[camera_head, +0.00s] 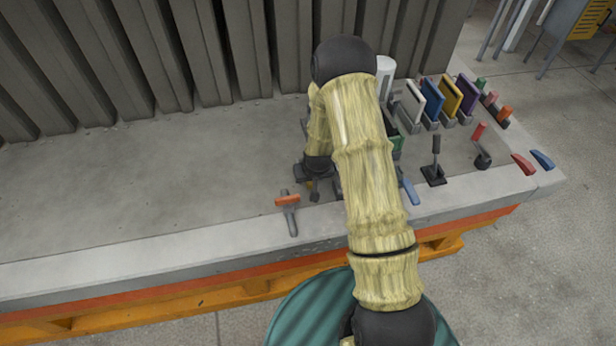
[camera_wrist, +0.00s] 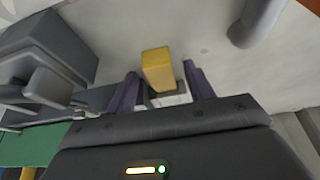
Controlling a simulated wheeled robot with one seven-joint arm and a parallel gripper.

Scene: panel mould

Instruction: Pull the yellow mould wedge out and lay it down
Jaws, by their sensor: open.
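The yellow mould wedge (camera_wrist: 158,72) shows in the wrist view as a yellow block, with a pale block (camera_wrist: 170,100) by its near end. My gripper (camera_wrist: 160,69) is open, with one finger on each side of the wedge. I cannot tell whether either finger touches it. In the head view my gripper (camera_head: 316,178) is low over the bench, left of my forearm. A small yellow patch shows beside it there, mostly hidden by the gripper.
An orange-handled tool (camera_head: 288,203) lies near the bench's front edge. A blue-handled item (camera_head: 410,192) lies right of my arm. A black lever (camera_head: 435,165), coloured upright panels (camera_head: 450,97), and red (camera_head: 523,164) and blue (camera_head: 542,159) pieces are farther right. The bench's left (camera_head: 140,190) is clear.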

